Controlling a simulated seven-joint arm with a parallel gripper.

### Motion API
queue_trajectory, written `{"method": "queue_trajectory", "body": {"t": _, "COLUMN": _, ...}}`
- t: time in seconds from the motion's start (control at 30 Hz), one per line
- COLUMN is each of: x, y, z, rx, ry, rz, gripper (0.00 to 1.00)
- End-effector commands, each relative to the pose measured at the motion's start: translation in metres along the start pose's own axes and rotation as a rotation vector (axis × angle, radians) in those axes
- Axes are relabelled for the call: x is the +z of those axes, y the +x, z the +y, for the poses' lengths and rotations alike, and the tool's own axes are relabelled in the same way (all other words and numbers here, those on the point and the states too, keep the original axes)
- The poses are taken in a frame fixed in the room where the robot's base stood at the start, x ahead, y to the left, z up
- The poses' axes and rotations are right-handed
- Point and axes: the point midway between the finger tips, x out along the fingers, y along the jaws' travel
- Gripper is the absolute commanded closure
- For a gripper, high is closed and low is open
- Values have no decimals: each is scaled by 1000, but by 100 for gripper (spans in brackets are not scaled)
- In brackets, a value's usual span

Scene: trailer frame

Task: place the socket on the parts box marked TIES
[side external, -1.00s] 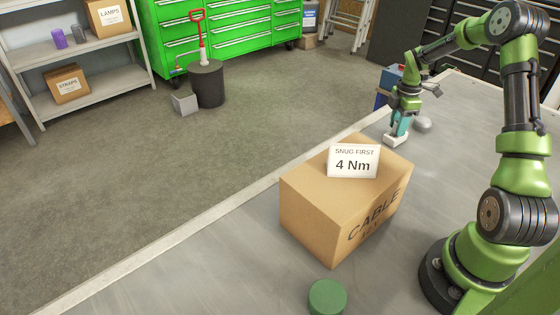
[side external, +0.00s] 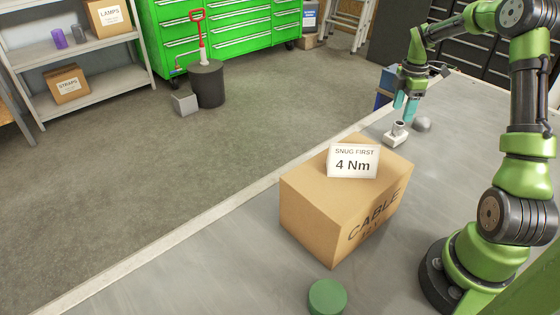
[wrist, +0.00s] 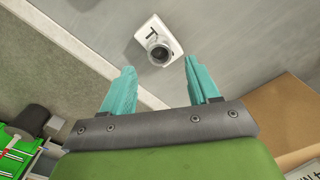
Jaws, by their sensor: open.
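The socket (side external: 398,127), a short grey metal cylinder with an open top, stands on a small white parts box (side external: 393,141) on the bench. In the wrist view the socket (wrist: 159,51) sits on the box's white top (wrist: 169,34). A dark letter like a T shows beside it; the rest of the marking is hidden or too small to read. My gripper (side external: 405,108) is above the socket and apart from it. In the wrist view my gripper (wrist: 159,65) has its two teal fingers spread, with nothing between them.
A large cardboard box marked CABLE (side external: 320,215) with a "SNUG FIRST 4 Nm" card (side external: 353,161) stands nearer on the bench. A grey rounded object (side external: 422,125) lies right of the parts box. A green round object (side external: 327,297) is at the front.

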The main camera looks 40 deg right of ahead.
Motion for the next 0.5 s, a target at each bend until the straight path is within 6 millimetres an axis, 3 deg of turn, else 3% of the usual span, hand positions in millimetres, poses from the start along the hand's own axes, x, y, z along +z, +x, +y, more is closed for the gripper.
{"method": "queue_trajectory", "body": {"t": 0.2, "x": 0, "y": -42, "z": 1, "rx": 3, "ry": 0, "rz": 0, "gripper": 40}}
{"method": "queue_trajectory", "body": {"t": 0.37, "x": -1, "y": -57, "z": 0, "rx": 2, "ry": 1, "rz": -1, "gripper": 40}}
{"method": "queue_trajectory", "body": {"t": 0.5, "x": -26, "y": -77, "z": -10, "rx": 34, "ry": 54, "rz": -3, "gripper": 40}}
